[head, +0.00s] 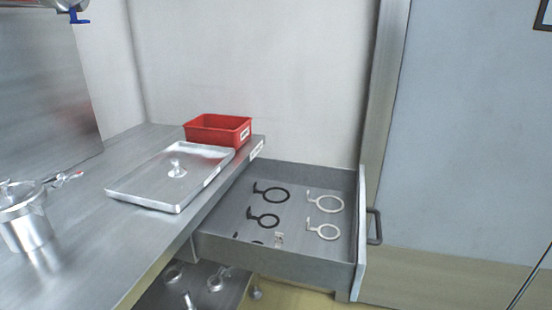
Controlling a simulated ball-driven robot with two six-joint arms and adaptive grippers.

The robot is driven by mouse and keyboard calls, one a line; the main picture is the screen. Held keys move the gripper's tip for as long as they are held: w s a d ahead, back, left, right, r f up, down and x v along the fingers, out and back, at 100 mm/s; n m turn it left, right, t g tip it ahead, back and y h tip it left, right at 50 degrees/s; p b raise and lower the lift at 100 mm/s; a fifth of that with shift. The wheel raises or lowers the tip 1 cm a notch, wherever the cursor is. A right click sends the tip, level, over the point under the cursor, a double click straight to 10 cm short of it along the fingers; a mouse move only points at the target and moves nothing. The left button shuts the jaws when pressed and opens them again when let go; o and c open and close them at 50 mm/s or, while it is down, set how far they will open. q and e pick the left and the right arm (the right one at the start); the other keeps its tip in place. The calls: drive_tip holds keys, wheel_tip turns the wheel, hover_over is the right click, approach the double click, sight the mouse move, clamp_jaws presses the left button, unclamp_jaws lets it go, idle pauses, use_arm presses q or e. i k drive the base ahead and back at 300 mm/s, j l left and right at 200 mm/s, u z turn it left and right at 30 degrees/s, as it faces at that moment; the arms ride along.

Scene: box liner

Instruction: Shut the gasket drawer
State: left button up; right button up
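The gasket drawer (278,267) is pulled out from under the right end of the steel bench. It is grey, with a light front panel (360,238) facing right and a dark handle (375,226) on that panel. Inside lie black ring gaskets with tabs (271,191) on the left and white ring gaskets (328,203) on the right. A small pale piece and dark bits lie near the drawer's near wall. Neither of my grippers shows in the head view.
The steel bench (88,209) carries a metal tray (150,190) with a small clear object in it, a red bin (217,130) and a metal pot (26,225). A lower shelf with clear parts (214,283) shows below. Floor is free right of the handle.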

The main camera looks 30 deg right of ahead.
sight(339, 264)
drive_tip(key=l+z, duration=0.95)
drive_tip(key=z, duration=0.15)
